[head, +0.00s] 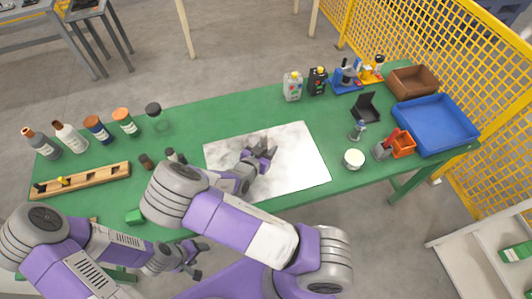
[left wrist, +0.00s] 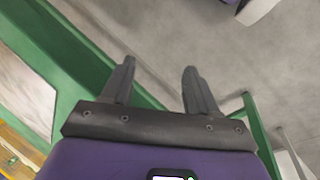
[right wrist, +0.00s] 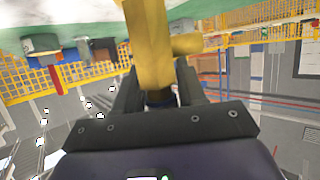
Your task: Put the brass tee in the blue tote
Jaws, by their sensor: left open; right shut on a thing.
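The brass tee (right wrist: 150,45) shows large in the right wrist view, yellow, with a side branch pointing right. My right gripper (right wrist: 157,85) is shut on it. In the head view my right gripper (head: 264,150) is over the white sheet, and the tee is not clearly visible there. The blue tote (head: 435,122) is a shallow open tray at the right end of the green table, well to the right of my right gripper. My left gripper (head: 200,259) is open and empty near the table's front edge; its spread fingers show in the left wrist view (left wrist: 159,75).
A brown bin (head: 413,82) stands behind the tote. An orange bin (head: 403,145), a white round container (head: 354,158) and a black open box (head: 366,107) stand left of it. Bottles (head: 292,87) stand at the back. A yellow mesh fence (head: 470,60) runs behind.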

